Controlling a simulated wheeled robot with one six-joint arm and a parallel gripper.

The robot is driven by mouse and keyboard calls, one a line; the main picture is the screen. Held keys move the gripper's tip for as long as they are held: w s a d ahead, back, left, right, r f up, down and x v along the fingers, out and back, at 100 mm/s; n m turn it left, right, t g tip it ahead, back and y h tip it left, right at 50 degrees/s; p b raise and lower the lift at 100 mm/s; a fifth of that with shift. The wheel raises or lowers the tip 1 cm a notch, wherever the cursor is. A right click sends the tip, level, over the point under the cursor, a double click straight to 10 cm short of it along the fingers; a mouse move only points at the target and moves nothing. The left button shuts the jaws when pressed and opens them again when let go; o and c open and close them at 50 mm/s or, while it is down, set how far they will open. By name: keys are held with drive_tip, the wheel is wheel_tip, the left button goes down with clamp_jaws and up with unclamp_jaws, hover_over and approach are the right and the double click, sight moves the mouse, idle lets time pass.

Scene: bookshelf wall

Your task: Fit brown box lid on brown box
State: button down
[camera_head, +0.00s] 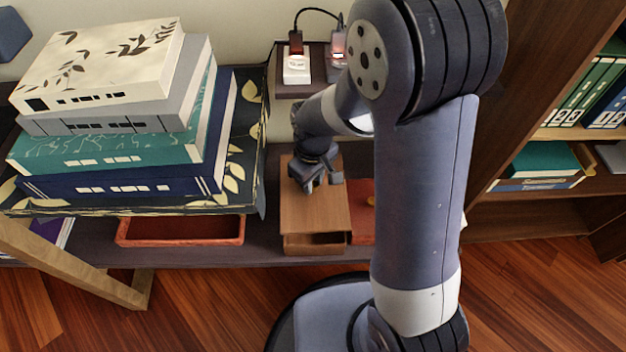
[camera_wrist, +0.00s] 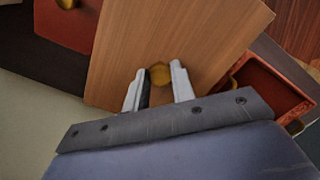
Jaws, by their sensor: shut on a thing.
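The brown box lid (camera_head: 312,212) is a flat wooden panel over the brown box (camera_head: 301,245) on the low shelf. The box's front wall and part of its dark open inside show past the lid's near edge, so the lid does not fully cover that end. I cannot tell whether the lid touches the box rim. My gripper (camera_head: 318,186) is at the lid's far part, fingers pointing down.
An open red box (camera_head: 180,243) stands left of the brown box. A red lid (camera_head: 361,225) with a gold knob lies close on the right. A stack of large books (camera_head: 120,125) rises at the left. A bookcase (camera_head: 520,110) stands at the right.

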sight(314, 194)
drive_tip(key=shift+r, duration=0.1)
drive_tip(key=shift+f+b, duration=2.05)
drive_tip(key=shift+f, duration=0.95)
drive_tip(key=shift+f+b, duration=0.55)
drive_tip(key=shift+f, duration=0.5)
drive_tip(key=c, duration=1.1)
unclamp_jaws()
drive_tip(key=shift+r, duration=0.1)
wheel_tip(314, 194, up, 11)
drive_tip(key=p, duration=0.4)
